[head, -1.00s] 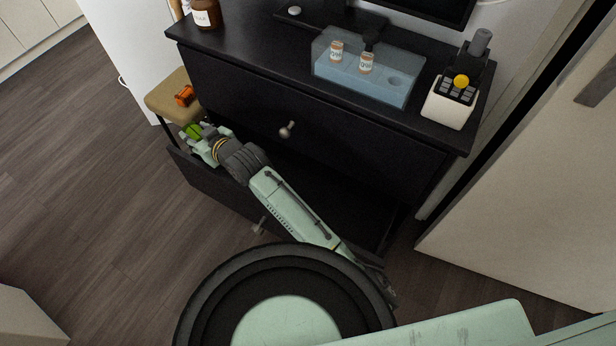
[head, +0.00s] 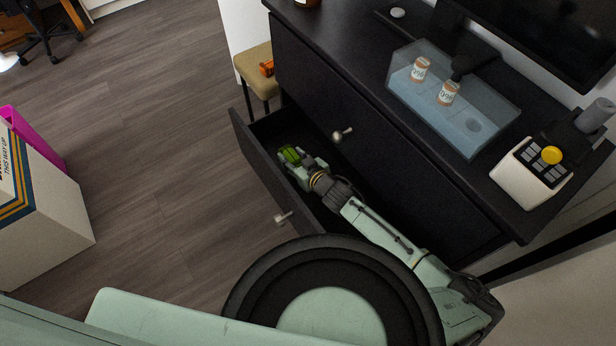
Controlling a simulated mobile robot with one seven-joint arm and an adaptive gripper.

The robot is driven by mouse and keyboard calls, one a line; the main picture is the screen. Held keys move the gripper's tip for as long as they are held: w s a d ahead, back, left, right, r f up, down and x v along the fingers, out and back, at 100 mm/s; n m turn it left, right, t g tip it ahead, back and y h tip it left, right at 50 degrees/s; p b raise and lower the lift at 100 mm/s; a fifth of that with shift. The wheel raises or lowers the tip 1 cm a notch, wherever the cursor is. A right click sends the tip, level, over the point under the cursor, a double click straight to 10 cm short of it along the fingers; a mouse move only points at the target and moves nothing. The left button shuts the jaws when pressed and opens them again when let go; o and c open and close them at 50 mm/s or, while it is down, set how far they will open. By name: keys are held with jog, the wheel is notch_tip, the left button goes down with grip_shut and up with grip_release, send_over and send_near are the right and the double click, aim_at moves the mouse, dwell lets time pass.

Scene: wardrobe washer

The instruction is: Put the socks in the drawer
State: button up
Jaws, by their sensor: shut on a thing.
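My gripper (head: 296,162) is shut on green socks (head: 289,154), a small bright green bundle at its tip. The open lower drawer (head: 262,165) of the black dresser is pulled out. My gripper and the green socks are within the drawer's outline, near its far left end. I cannot tell whether the socks touch the drawer floor. A small orange bundle (head: 267,67), perhaps another pair of socks, lies on the tan stool (head: 252,62) beside the dresser. My arm covers much of the drawer's right part.
The black dresser (head: 390,150) has its upper drawer shut. On top stand a clear blue bin (head: 440,120) with two small jars and a white keypad device (head: 530,175). A white box (head: 40,215) stands at the left. The wooden floor between is clear.

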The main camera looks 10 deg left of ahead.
jog(key=shift+f, duration=3.05)
jog(key=shift+f, duration=0.15)
jog(key=o, duration=1.1)
jog(key=shift+o, duration=0.2)
jog(key=v, duration=1.2)
jog(key=shift+b, duration=0.3)
